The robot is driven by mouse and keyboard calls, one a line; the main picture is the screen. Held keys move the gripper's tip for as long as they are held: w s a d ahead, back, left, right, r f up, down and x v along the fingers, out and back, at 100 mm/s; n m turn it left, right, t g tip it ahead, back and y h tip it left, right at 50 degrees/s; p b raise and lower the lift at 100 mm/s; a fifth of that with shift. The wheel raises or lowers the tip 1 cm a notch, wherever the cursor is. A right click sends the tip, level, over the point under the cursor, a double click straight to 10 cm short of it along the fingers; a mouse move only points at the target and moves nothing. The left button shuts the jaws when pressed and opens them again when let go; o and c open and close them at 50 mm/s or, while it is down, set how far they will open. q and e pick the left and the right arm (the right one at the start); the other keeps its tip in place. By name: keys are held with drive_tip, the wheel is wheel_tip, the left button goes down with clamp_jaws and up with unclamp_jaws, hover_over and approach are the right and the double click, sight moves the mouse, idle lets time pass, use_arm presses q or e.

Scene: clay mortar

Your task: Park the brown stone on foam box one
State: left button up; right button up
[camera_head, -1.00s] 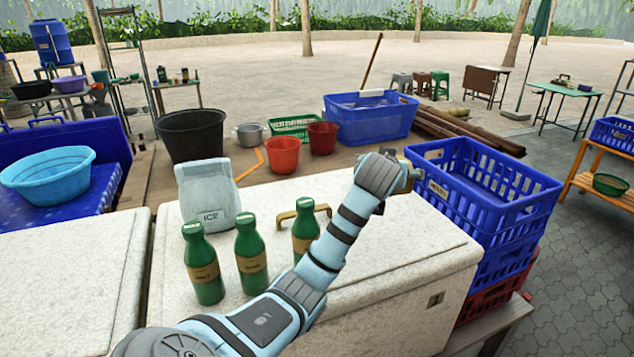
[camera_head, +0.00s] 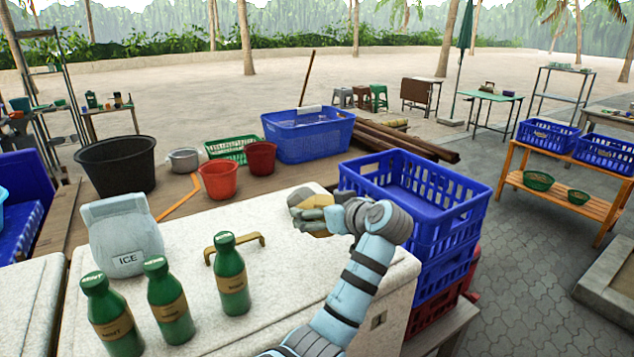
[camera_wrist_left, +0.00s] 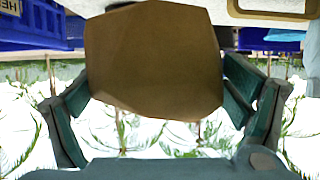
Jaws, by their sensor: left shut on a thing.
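The brown stone (camera_wrist_left: 153,60) fills the middle of the left wrist view, a blocky, faceted lump between my fingers. My left gripper (camera_head: 307,211) is shut on it, above the back right part of a white foam box lid (camera_head: 285,275) in the head view. I cannot tell there whether the stone touches the lid. A second white foam box (camera_head: 30,305) shows at the left edge. No number is readable on either box. My right gripper is not in view.
Green bottles (camera_head: 231,275) and an ICE bag (camera_head: 122,236) stand on the middle lid, beside a brass handle (camera_head: 234,243). Stacked blue crates (camera_head: 425,215) rise just right of the box. The lid's front right is bare apart from my arm crossing it.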

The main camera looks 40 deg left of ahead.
use_arm(q)
wheel_tip(320, 180, down, 7)
drive_tip(key=shift+w+f, duration=0.1)
drive_tip(key=o, duration=1.7)
drive_tip(key=shift+d, duration=0.1)
drive_tip(key=shift+c, duration=0.2)
drive_tip(key=shift+d, duration=0.1)
drive_tip(key=v, duration=1.2)
drive_tip(key=shift+f, duration=0.1)
